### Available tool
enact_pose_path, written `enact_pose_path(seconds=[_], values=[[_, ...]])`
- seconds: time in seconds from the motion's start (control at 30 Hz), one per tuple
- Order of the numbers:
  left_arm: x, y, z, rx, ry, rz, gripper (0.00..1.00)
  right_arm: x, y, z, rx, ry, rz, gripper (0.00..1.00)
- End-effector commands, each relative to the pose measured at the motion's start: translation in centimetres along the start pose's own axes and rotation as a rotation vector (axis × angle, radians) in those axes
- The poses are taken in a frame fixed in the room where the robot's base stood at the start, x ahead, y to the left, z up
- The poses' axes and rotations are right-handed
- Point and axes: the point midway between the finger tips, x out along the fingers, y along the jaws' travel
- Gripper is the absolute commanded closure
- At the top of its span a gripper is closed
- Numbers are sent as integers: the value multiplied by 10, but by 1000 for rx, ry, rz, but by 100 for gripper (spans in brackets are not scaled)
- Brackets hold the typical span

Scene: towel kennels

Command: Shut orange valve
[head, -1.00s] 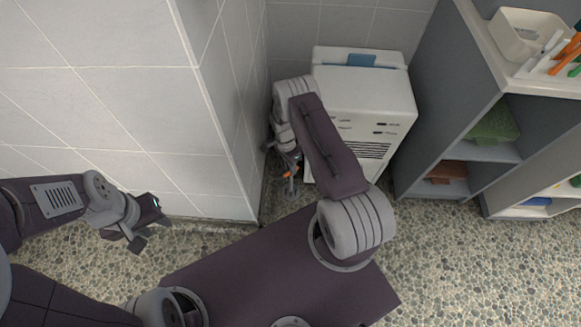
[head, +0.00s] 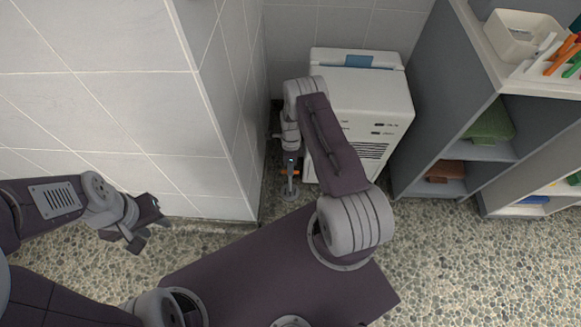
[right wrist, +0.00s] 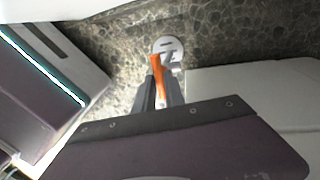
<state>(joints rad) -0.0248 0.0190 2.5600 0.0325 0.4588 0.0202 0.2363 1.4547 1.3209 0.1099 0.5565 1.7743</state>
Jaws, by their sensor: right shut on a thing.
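The orange valve has an orange lever (head: 282,172) low in the gap between the tiled wall and the white machine. In the right wrist view the orange lever (right wrist: 157,72) stands out from a small grey fitting above a round metal base plate (right wrist: 166,45). My right gripper (head: 290,166) reaches down into the gap. Its fingers (right wrist: 160,92) are closed around the lever, hiding its lower end. Most of the valve body is hidden. My left gripper (head: 150,226) is open and empty at the left, away from the valve.
The white machine (head: 375,105) stands just right of the valve. The tiled wall corner (head: 225,120) is close on the left. Pebbled floor (head: 440,250) is clear in front.

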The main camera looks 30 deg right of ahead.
Motion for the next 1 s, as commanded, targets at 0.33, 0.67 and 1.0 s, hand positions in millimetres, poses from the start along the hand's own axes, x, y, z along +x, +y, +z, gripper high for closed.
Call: enact_pose_path(seconds=[0.33, 0.67, 1.0], values=[[0, 0, 0, 0, 0, 0, 64, 0, 0, 1, 29, -7, 1, 100], [0, 0, 0, 0, 0, 0, 64, 0, 0, 1, 28, -7, 1, 64], [-5, 0, 0, 0, 0, 0, 64, -6, 0, 0, 27, -6, -1, 64]])
